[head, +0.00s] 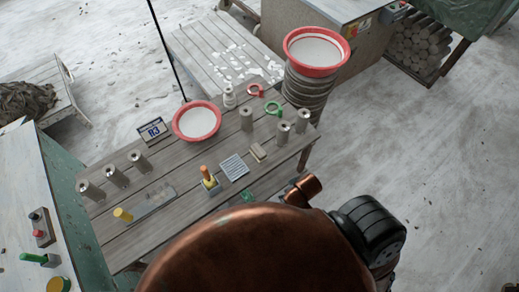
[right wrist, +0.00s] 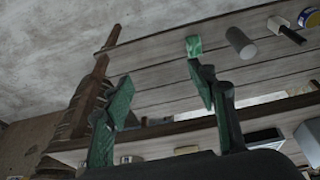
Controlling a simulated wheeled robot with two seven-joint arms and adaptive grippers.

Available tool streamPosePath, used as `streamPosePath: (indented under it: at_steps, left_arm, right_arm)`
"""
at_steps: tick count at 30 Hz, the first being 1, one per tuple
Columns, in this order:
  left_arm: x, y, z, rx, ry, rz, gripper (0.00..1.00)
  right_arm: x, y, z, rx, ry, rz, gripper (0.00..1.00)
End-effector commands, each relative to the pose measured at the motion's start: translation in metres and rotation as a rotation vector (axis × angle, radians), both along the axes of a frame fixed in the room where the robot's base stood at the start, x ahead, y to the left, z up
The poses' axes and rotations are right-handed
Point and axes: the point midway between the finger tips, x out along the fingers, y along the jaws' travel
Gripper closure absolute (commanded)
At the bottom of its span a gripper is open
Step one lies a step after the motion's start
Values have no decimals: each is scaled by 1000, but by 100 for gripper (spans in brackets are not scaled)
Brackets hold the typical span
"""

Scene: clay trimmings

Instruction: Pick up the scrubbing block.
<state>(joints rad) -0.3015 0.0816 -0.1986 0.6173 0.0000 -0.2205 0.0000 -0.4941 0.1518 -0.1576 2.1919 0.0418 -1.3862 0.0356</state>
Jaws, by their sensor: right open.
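A small green block (right wrist: 193,45), which looks like the scrubbing block, shows in the right wrist view on grey planks below the tabletop level. My right gripper (right wrist: 163,93) is open, with its two green fingers spread apart and nothing between them. The block appears just beyond the tip of the right-hand finger, apart from it as far as I can tell. In the head view my copper arm hides most of the right gripper. A small green patch shows at the table's front edge; I cannot tell whether it is block or finger. My left gripper is out of view.
The wooden table (head: 140,233) holds several grey cylinders, a red-rimmed bowl (head: 197,121), a tan block (head: 257,152) and a ribbed grey pad (head: 234,167). In the wrist view, a grey cylinder (right wrist: 240,42), a brush (right wrist: 285,30) and a tin (right wrist: 309,17) lie near the green block.

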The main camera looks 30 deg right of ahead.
Motion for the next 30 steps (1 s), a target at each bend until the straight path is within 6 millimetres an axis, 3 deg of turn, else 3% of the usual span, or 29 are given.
streamPosePath:
  at_steps: [1,3,6,8,16,22,26,30]
  left_arm:
    - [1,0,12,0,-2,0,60]
    - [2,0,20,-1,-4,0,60]
    - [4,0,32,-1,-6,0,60]
    - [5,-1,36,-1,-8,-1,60]
    - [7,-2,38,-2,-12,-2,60]
    - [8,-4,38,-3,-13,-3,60]
    - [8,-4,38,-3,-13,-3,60]
    - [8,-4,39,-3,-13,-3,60]
  right_arm:
    - [3,2,27,3,-14,4,48]
    - [7,6,54,10,-25,13,48]
    - [22,19,90,32,-46,44,48]
    - [34,31,101,53,-51,69,48]
    - [83,71,104,117,-36,158,48]
    - [124,89,98,134,11,205,48]
    - [158,83,96,112,69,202,48]
    - [193,55,99,70,130,138,48]
